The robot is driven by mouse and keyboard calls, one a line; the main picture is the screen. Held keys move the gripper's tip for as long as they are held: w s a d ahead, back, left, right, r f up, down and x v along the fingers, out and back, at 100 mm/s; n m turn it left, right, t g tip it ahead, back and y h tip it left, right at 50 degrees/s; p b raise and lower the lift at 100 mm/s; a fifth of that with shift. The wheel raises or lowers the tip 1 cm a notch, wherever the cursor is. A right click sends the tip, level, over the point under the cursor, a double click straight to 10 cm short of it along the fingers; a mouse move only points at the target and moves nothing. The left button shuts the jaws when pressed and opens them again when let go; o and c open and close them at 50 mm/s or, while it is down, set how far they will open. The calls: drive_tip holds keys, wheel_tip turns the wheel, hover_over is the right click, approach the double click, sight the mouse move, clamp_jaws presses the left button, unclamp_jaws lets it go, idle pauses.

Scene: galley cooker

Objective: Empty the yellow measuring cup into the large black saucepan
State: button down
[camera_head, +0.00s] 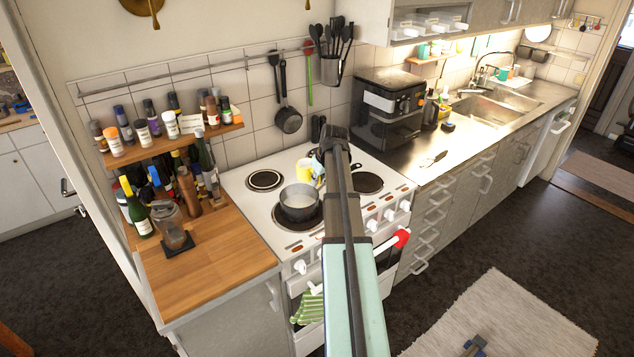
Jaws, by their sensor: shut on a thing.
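The yellow measuring cup (303,171) is above the cooker, just behind the saucepan. My gripper (317,169) is shut on it at its right side. My arm hides part of the gripper, and the fingertips are too small to see clearly. The large black saucepan (299,213) stands upright on the front left hotplate. Its inside looks pale grey, and I cannot tell whether anything is in it. I cannot see the cup's contents or clearly tell its tilt.
The white cooker (262,212) has free hotplates at the back left and right. A wooden counter (205,265) with bottles and a glass jar (170,228) is to the left. A black appliance (388,112) stands behind right. A small pan (288,121) and utensils hang on the wall.

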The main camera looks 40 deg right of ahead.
drive_tip(key=shift+a+r+h, duration=0.15)
drive_tip(key=shift+a+h, duration=0.1)
drive_tip(key=shift+h, duration=0.05)
drive_tip(key=shift+r+h, duration=0.15)
drive_tip(key=shift+h, duration=0.15)
drive_tip(key=shift+d+h, duration=0.25)
drive_tip(key=shift+h, duration=0.05)
drive_tip(key=shift+n+h+b, duration=0.3)
drive_tip(key=shift+h+b, duration=0.2)
drive_tip(key=shift+b, duration=0.1)
drive_tip(key=shift+d+r+h+b, duration=0.1)
drive_tip(key=shift+d+h+b, duration=0.05)
drive_tip(key=shift+h+b, duration=0.2)
drive_tip(key=shift+d+r+h, duration=0.1)
drive_tip(key=shift+r+h, duration=0.1)
drive_tip(key=shift+h, duration=0.05)
drive_tip(key=shift+h+b, duration=0.7)
drive_tip(key=shift+b, duration=0.45)
